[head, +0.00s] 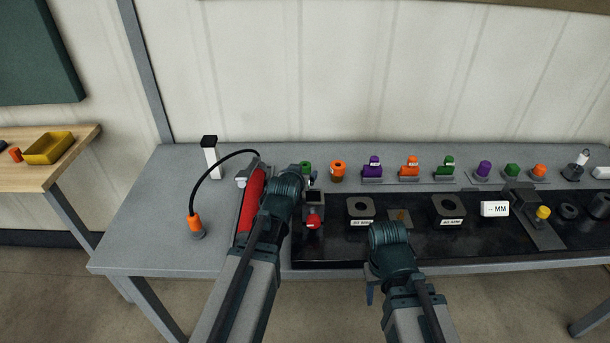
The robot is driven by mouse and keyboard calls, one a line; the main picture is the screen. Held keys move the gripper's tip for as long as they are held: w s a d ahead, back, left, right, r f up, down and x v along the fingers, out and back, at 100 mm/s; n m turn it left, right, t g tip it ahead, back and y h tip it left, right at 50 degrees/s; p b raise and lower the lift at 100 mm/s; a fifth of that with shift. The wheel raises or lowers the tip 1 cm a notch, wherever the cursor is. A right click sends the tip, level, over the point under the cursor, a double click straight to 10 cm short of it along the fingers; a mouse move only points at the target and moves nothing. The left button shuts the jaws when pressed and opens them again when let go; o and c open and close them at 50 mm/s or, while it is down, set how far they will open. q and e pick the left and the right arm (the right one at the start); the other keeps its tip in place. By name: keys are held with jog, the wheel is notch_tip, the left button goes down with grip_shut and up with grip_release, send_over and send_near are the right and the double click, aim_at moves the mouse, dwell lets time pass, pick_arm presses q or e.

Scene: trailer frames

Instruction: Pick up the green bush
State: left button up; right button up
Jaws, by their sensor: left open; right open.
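A small green bush (306,167) stands at the back of the grey table, left of an orange bush (338,169) with a hole in its top. My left gripper (304,186) is just in front of the green bush and partly covers it from this view. It is open; its fingertips are hard to make out, and I cannot tell whether they touch the bush. My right gripper (386,238) is open and apart from it, over the front part of the dark mat, with no object seen in it.
Coloured pieces, including a green one (447,162) and a green hexagonal one (512,170), line the back right. Dark blocks (360,208) sit on the black mat (335,250).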

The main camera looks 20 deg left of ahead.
aim_at(304, 167)
pick_arm(q)
jog(key=b+x, duration=0.1)
jog(key=x, duration=0.4)
jog(key=shift+b, duration=0.35)
jog(key=b+x, duration=0.1)
jog(key=x, duration=0.2)
jog(key=b+x, duration=0.1)
jog(key=x, duration=0.1)
jog(key=shift+w+a+f+b, duration=0.1)
jog(key=shift+a+f+b, duration=0.1)
jog(key=shift+a+b, duration=0.15)
jog(key=shift+r, duration=0.1)
jog(key=shift+c, duration=0.4)
grip_shut()
